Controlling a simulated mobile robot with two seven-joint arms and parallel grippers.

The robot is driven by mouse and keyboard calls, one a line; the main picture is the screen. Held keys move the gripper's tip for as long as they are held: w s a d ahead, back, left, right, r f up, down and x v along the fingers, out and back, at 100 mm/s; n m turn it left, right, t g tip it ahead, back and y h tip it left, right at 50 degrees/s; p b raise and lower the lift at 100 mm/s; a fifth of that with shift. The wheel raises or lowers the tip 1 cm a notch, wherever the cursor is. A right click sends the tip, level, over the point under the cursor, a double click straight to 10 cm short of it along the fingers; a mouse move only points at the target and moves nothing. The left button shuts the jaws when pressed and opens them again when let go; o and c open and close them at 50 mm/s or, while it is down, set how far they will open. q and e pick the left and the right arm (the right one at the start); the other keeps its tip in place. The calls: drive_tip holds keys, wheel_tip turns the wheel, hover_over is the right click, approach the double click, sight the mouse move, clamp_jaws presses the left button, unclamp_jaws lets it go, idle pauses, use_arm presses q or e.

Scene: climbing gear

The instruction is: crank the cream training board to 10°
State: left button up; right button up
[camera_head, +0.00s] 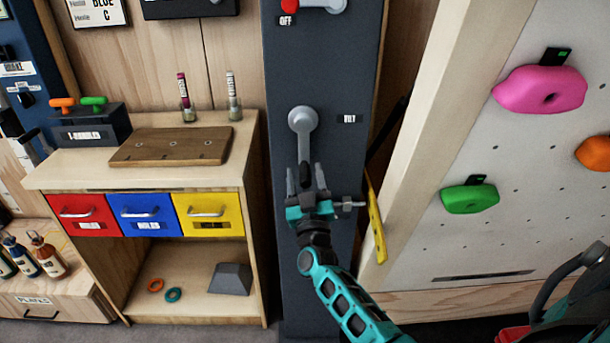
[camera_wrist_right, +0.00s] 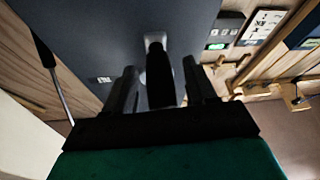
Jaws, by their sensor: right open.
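The training board (camera_head: 470,140) leans at the right of the head view, a pale panel in a light wooden frame. A grey crank (camera_head: 303,120) on the dark post has its arm hanging straight down, beside a small label that seems to read TILT. My right gripper (camera_head: 307,180) is at the crank's lower end, jaws open. In the right wrist view the dark handle (camera_wrist_right: 163,78) stands between the two open fingers (camera_wrist_right: 160,90); I cannot tell whether they touch it. My left gripper is not in view.
A yellow strip (camera_head: 376,218) hangs between post and board; its markings are unreadable. A red-ended switch (camera_head: 290,6) marked OFF is above the crank. A wooden cabinet (camera_head: 150,183) with coloured drawers stands left. Pink (camera_head: 540,90), green (camera_head: 469,198) and orange (camera_head: 594,153) holds are on the board.

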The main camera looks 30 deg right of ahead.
drive_tip(key=shift+w+d+r, duration=0.1)
drive_tip(key=shift+w+r, duration=0.05)
drive_tip(key=shift+w, duration=0.1)
drive_tip(key=shift+c, duration=0.5)
clamp_jaws()
